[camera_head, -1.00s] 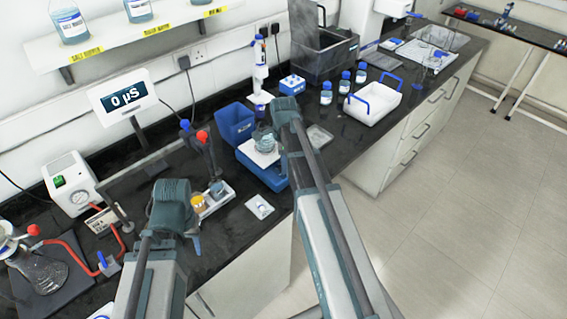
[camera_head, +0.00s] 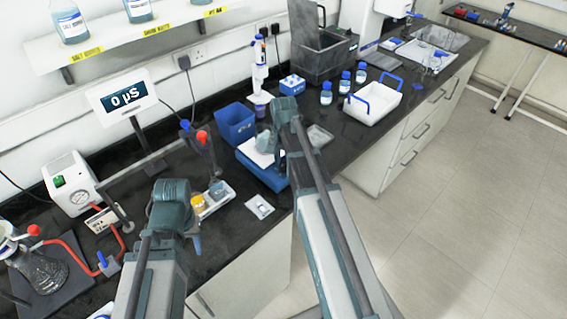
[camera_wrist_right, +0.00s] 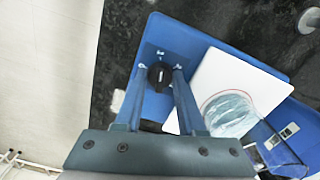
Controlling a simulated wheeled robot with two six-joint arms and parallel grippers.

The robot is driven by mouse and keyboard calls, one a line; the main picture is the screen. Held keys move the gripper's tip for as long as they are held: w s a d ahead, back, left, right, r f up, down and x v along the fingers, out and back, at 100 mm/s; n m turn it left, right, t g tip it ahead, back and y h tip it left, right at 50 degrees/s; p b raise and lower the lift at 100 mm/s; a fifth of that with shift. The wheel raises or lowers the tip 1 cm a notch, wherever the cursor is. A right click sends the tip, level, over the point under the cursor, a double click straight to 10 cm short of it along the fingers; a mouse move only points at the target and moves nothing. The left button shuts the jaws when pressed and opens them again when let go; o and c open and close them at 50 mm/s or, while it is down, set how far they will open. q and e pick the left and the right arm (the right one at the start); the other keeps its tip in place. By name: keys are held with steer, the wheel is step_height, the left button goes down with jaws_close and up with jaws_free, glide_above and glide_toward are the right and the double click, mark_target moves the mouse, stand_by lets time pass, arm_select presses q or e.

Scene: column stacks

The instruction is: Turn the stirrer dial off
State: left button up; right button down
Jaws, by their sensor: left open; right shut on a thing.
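The stirrer (camera_head: 262,174) is a blue box with a white top plate (camera_head: 255,156), on the black bench in the head view. In the right wrist view the blue stirrer body (camera_wrist_right: 187,40) carries a round black dial (camera_wrist_right: 159,75) with a white pointer line and small white marks around it. My right gripper (camera_wrist_right: 159,72) is shut on the dial, one finger on each side. A glass beaker (camera_wrist_right: 229,112) with clear liquid stands on the white plate (camera_wrist_right: 236,78). My left gripper (camera_head: 196,243) is open, low over the bench's front edge, away from the stirrer; its fingers are mostly hidden.
A blue bin (camera_head: 236,124) stands behind the stirrer. A small white weigh tray (camera_head: 260,206) and a holder with small jars (camera_head: 214,198) lie to its left. Blue-capped bottles (camera_head: 326,93) and a white tray (camera_head: 372,103) stand to its right. A flask (camera_head: 40,270) is far left.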

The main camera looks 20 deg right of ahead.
steer(key=n, duration=1.1)
steer(key=shift+n, duration=1.8)
steer(key=c, duration=0.5)
jaws_free()
arm_select(q)
steer(key=shift+r, duration=0.15)
arm_select(e)
steer(key=shift+r, duration=0.1)
